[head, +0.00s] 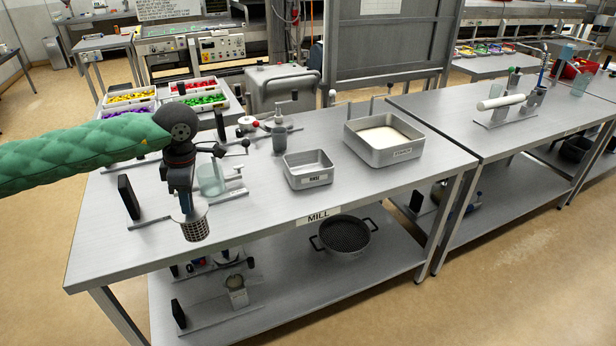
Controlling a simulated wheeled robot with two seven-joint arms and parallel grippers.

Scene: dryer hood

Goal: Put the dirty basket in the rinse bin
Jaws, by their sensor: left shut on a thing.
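My left gripper (186,211) reaches in from the left over the table. It is shut on a small perforated metal basket (195,225), which hangs below it near the table's front edge. Whether the basket touches the tabletop is hard to tell. My right gripper is not in view.
A larger metal bin (384,143) with pale contents stands right of the rinse bin. A dark upright plate (129,197) stands left of my gripper, and a clear beaker (211,179) just behind it. The table (270,215) is bare between the basket and the rinse bin.

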